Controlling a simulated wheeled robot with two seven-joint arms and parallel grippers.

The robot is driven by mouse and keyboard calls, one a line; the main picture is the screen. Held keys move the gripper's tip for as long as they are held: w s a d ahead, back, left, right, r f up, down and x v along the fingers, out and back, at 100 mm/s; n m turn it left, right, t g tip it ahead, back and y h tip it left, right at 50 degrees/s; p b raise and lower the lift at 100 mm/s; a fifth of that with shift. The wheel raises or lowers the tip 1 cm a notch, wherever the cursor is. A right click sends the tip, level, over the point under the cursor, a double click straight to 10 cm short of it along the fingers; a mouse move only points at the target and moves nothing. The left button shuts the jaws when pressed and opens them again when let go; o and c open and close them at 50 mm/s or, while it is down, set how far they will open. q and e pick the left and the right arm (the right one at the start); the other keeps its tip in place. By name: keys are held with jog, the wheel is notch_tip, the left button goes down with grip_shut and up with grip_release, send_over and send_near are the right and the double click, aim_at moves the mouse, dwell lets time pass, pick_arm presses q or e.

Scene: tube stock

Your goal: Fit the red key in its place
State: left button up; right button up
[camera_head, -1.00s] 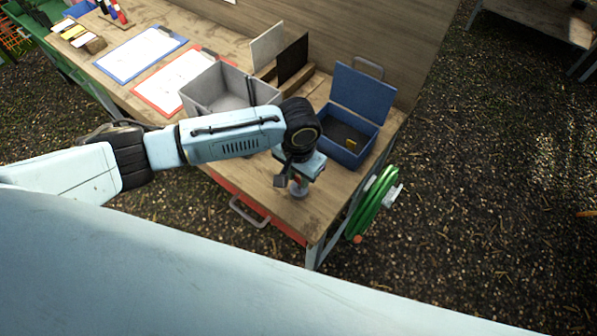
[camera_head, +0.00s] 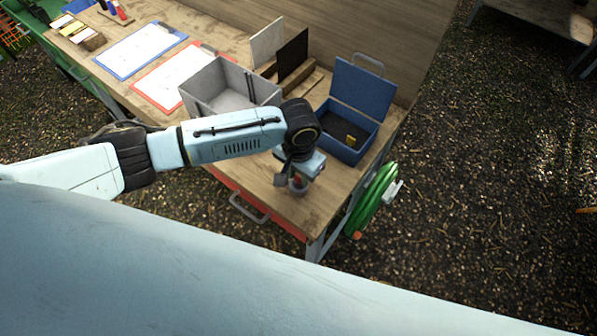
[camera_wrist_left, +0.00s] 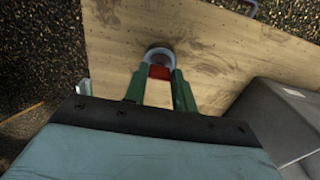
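My left gripper (camera_head: 298,180) is over the near right part of the wooden bench, pointing down. In the left wrist view its two green fingers (camera_wrist_left: 161,78) stand on either side of a red piece, which looks like the red key (camera_wrist_left: 160,72). No clear gap shows between fingers and red piece, but I cannot tell whether they grip it. A grey round piece (camera_wrist_left: 158,53) with a pale inside lies at the fingertips, low at the bench. Whether the red piece touches it is hidden. My right gripper is not in view.
An open blue case (camera_head: 343,150) with a dark inside and a yellow piece (camera_head: 351,141) stands right of the gripper. A grey bin (camera_head: 222,72) stands behind my arm. Clipboards lie farther left. A green hose reel (camera_head: 372,198) hangs at the bench's right end.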

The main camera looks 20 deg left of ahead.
pick_arm(q)
jog(key=o, duration=0.5)
jog(key=shift+c, duration=0.2)
notch_tip(320, 180, up, 13)
jog(key=shift+r+p, duration=0.2)
jog(key=shift+p, duration=0.1)
dwell(0.3)
